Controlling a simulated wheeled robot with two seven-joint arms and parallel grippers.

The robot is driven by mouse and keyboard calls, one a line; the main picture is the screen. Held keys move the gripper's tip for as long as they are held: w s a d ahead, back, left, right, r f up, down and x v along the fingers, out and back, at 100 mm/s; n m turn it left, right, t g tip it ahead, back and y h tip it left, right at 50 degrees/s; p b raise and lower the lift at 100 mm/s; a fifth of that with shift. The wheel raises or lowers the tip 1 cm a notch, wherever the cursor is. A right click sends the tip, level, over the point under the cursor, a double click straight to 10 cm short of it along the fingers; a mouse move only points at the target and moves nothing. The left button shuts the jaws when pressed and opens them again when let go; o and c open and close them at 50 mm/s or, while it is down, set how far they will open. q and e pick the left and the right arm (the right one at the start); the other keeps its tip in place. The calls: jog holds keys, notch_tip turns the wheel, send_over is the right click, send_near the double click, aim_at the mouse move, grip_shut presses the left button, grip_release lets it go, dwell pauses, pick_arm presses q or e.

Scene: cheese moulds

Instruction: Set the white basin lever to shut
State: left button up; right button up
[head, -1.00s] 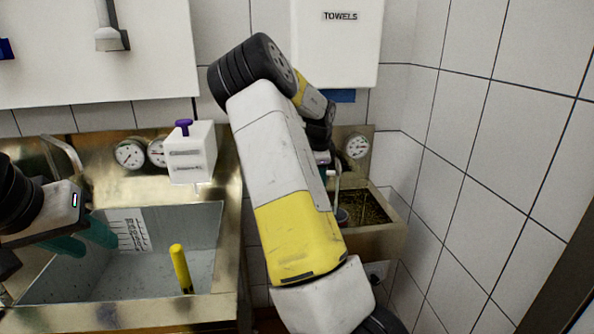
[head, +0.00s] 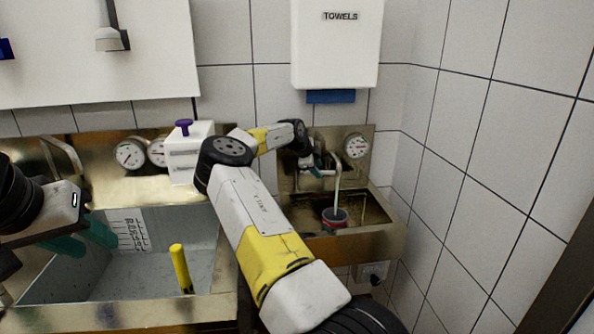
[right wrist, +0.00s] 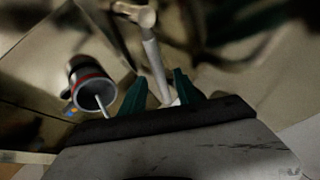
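The small metal basin (head: 385,240) stands at the right in the head view, with a bent tap spout (head: 338,180) above it. In the right wrist view, a white rod-like lever (right wrist: 153,62) runs from a pale brass hub (right wrist: 140,14) down between my right gripper's (right wrist: 158,88) teal fingers. The fingers stand apart, with a gap around the lever; whether either one touches it I cannot tell. My right gripper (head: 312,165) is small and partly hidden in the head view. My left gripper (head: 85,238) is open and empty over the large sink.
A red-banded cup (head: 334,217) stands in the small basin under the spout. The large sink (head: 130,312) holds a yellow stick (head: 181,268). A white box with a purple knob (head: 190,158), dials (head: 130,154) and a towel dispenser (head: 337,45) are behind. A tiled wall bounds the right.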

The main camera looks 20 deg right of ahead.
jog(key=shift+w+d+f, duration=0.2)
jog(key=shift+d+f, duration=0.15)
jog(key=shift+f, duration=0.15)
grip_shut()
dwell(1.2)
